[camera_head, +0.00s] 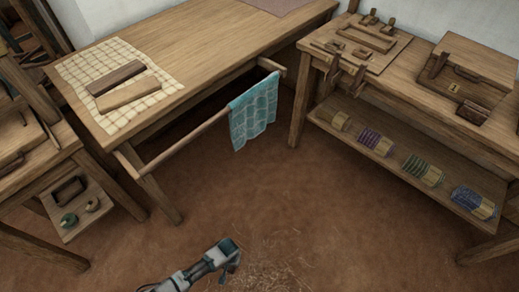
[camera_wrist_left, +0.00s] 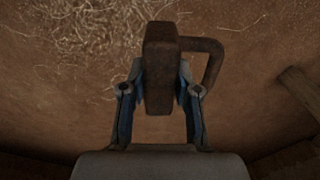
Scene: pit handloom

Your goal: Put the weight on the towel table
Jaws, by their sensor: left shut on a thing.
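My left gripper (camera_head: 228,253) reaches in low over the floor at the bottom of the head view. In the left wrist view it is shut on the weight (camera_wrist_left: 159,65), a dark rust-brown block with a bent handle on its right side. The fingers (camera_wrist_left: 160,100) press on both sides of the block. The weight is hard to make out in the head view. The towel table (camera_head: 205,45) is a long wooden table at upper left, ahead of and apart from the gripper. A teal towel (camera_head: 254,110) hangs from its front rail. My right gripper is not in view.
A checked cloth (camera_head: 130,62) with two wooden bars (camera_head: 128,93) covers the table's left end. Bare tabletop lies right of it. The rail (camera_head: 185,142) juts out in front. A bench (camera_head: 425,85) with a shelf of spools stands right. Straw (camera_head: 275,270) lies on the open floor.

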